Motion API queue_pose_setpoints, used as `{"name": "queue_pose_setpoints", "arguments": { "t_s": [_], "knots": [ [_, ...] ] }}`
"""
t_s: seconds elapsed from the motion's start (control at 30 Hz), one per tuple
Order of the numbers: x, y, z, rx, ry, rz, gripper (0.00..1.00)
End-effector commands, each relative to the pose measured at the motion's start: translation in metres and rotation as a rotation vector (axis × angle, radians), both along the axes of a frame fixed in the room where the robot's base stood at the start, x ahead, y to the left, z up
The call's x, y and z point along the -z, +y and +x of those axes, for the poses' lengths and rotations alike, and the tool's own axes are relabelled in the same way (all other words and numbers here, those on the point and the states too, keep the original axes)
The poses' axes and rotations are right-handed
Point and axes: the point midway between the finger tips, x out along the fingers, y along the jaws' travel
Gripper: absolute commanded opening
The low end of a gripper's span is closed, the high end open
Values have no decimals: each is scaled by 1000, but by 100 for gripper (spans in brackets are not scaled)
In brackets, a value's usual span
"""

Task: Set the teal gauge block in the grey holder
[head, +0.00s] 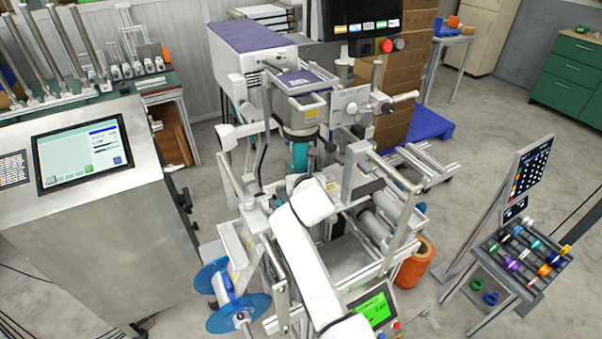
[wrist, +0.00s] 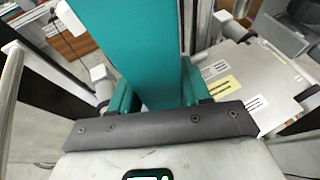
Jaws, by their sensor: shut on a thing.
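The teal gauge block (wrist: 125,45) fills the upper middle of the wrist view, a long flat-sided bar. My gripper (wrist: 155,92) is shut on it, with a teal-coloured finger on each side. In the head view the block (head: 300,156) shows as a short upright teal strip just beyond my white arm's end, in front of the machine's dark round part. My arm hides its lower part. I cannot pick out the grey holder with certainty in either view. Whether the block touches anything beyond my fingers cannot be told.
The machine's frame, rollers (head: 378,222) and bars crowd closely around my arm. A blue reel (head: 238,310) stands at its lower left. A steel console (head: 95,225) is at left, a rack of coloured spools (head: 522,255) at right. Open floor lies between machine and rack.

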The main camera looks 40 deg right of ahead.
Motion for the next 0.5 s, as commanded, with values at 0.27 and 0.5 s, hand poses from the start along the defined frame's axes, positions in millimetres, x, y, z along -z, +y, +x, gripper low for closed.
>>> {"name": "queue_pose_setpoints", "arguments": {
  "t_s": [0.27,0.5],
  "knots": [
    [3,0,0,-1,-3,-1,11],
    [8,0,0,0,-2,-3,11]
  ]
}}
